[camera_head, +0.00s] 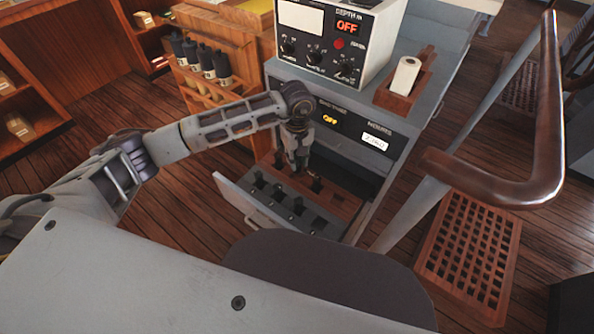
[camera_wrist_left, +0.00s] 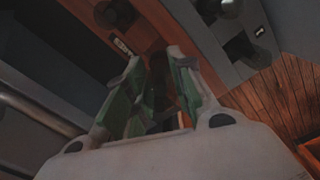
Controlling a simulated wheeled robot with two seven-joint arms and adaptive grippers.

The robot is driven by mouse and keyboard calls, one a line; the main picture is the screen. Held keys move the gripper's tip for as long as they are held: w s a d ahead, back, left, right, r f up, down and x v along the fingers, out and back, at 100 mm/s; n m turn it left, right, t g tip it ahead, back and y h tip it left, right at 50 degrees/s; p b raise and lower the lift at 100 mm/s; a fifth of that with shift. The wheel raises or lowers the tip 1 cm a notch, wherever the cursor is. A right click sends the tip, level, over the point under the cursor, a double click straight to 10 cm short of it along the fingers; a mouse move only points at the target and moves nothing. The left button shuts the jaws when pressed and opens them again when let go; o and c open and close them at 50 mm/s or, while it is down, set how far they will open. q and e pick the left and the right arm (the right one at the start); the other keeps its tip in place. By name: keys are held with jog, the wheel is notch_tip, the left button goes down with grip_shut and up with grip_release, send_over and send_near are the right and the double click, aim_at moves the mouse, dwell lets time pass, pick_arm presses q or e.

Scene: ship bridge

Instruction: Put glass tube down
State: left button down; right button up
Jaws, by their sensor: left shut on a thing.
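My left gripper (camera_head: 299,165) points down over the open drawer (camera_head: 237,196) of the grey console. In the left wrist view, its green-padded fingers (camera_wrist_left: 158,85) are closed around a dark, see-through thing, which I take to be the glass tube (camera_wrist_left: 158,92). The tube is hard to make out, and the fingers hide most of it in the head view. The drawer has a brown board with several black sockets (camera_head: 279,192). I cannot tell whether the tube touches a socket. My right gripper is out of view.
The console carries a depth recorder box (camera_head: 335,40) and a wooden holder with a paper roll (camera_head: 404,75). A wooden rack of dark bottles (camera_head: 207,62) stands to the left. A curved wooden handrail (camera_head: 547,110) and a floor grating (camera_head: 468,250) are at the right.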

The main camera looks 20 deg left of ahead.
pick_arm(q)
notch_tip(320, 180, down, 2)
jog(key=shift+f, duration=0.2)
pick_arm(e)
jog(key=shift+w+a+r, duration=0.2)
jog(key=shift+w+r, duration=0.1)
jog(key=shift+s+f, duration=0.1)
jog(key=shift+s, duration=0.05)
pick_arm(q)
jog(key=shift+f, duration=1.85)
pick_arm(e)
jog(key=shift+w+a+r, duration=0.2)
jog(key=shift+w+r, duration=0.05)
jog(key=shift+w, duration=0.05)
